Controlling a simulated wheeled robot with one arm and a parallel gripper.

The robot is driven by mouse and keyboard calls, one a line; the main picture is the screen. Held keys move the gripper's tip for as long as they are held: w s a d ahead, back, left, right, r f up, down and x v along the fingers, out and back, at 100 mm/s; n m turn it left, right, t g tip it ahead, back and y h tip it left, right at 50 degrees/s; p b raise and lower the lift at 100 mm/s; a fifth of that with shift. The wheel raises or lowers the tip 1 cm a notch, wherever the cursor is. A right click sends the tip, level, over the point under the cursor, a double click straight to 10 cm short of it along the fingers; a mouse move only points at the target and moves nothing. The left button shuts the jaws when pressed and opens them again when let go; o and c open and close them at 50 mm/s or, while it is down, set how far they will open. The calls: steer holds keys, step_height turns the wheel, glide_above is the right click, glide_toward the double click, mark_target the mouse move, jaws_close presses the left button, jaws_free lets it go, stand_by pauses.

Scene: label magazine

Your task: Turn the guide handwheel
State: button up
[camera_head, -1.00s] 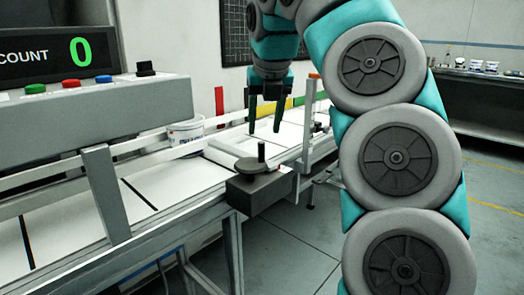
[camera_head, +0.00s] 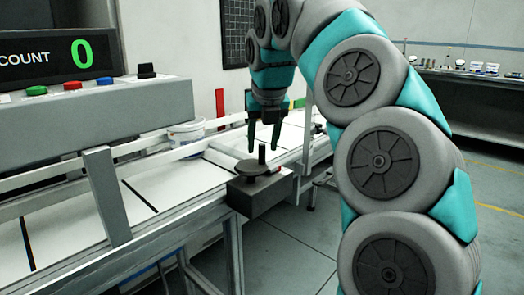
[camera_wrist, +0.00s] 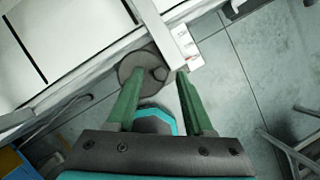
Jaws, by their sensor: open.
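The guide handwheel (camera_head: 254,168) is a dark grey disc with an upright knob (camera_head: 261,154) near its rim. It sits on a dark box at the conveyor's front edge. In the wrist view the handwheel (camera_wrist: 144,70) lies beyond the fingertips, with its round knob (camera_wrist: 160,73) between the two finger lines. My gripper (camera_head: 263,150) is open and points down above the handwheel. Its green fingers (camera_wrist: 158,78) also show in the wrist view, apart and with nothing held. Whether a fingertip touches the knob I cannot tell.
The conveyor (camera_head: 165,188) with its guide rails runs along the left. A white tub (camera_head: 186,134) stands behind the rail. A console (camera_head: 100,110) with coloured buttons and a COUNT display reading 0 (camera_head: 55,55) is at left. The floor at right is clear.

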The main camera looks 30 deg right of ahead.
steer(key=shift+x, duration=1.45)
jaws_close()
